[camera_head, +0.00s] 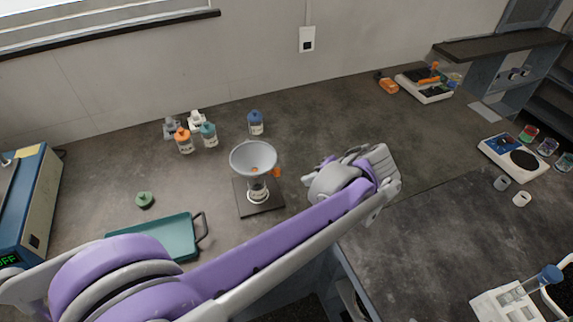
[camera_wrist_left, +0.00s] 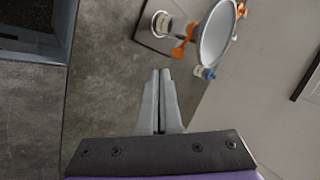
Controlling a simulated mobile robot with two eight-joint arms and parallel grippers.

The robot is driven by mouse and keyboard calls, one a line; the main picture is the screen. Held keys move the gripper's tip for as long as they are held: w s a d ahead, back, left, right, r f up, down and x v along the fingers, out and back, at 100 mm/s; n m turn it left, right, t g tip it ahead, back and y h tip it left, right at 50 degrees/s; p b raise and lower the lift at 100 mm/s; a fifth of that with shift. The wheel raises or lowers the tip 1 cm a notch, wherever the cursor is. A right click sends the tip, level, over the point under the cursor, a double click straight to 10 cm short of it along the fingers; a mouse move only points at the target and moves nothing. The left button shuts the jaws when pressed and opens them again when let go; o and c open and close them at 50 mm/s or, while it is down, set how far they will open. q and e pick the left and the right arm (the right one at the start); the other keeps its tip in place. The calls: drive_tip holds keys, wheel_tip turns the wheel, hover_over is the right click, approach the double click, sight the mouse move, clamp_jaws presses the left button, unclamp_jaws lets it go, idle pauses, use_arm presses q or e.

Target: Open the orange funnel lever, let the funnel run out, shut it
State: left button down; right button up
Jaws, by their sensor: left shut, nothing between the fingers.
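The grey funnel (camera_head: 253,153) stands on its dark base plate (camera_head: 243,203) near the middle of the worktop, with a small clear vessel (camera_head: 258,190) under it. I cannot tell what is in the funnel. The orange funnel lever (camera_head: 277,172) sticks out on the funnel's right side. The wrist view shows the funnel (camera_wrist_left: 216,38) and the lever (camera_wrist_left: 181,47) beyond my fingertips. My left gripper (camera_head: 311,174) is to the right of the lever, apart from it. In the wrist view the left fingers (camera_wrist_left: 161,73) are shut and empty. My right gripper is not in view.
A green tray (camera_head: 160,236) stands left of the base plate. Several capped bottles (camera_head: 208,135) stand behind the funnel, with a blue-capped one (camera_head: 255,123) closest. A blue device (camera_head: 30,200) is at the far left. The worktop behind my left gripper is clear.

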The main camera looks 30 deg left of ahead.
use_arm(q)
drive_tip(key=shift+d+r+m+t+y, duration=0.15)
drive_tip(key=shift+d+m+t+y, duration=0.2)
drive_tip(key=shift+d+m, duration=0.6)
drive_tip(key=shift+a, duration=0.15)
approach(279, 175)
wheel_tip(279, 175, down, 4)
drive_tip(key=shift+w+a+p, duration=0.1)
drive_tip(key=shift+w+a, duration=0.2)
drive_tip(key=shift+a, duration=0.35)
drive_tip(key=shift+w+a+p, duration=0.15)
drive_tip(key=shift+w+a, duration=0.1)
drive_tip(key=shift+a, duration=0.35)
drive_tip(key=shift+w+a+p, duration=0.1)
drive_tip(key=shift+w+a, duration=0.2)
drive_tip(key=shift+a, duration=0.35)
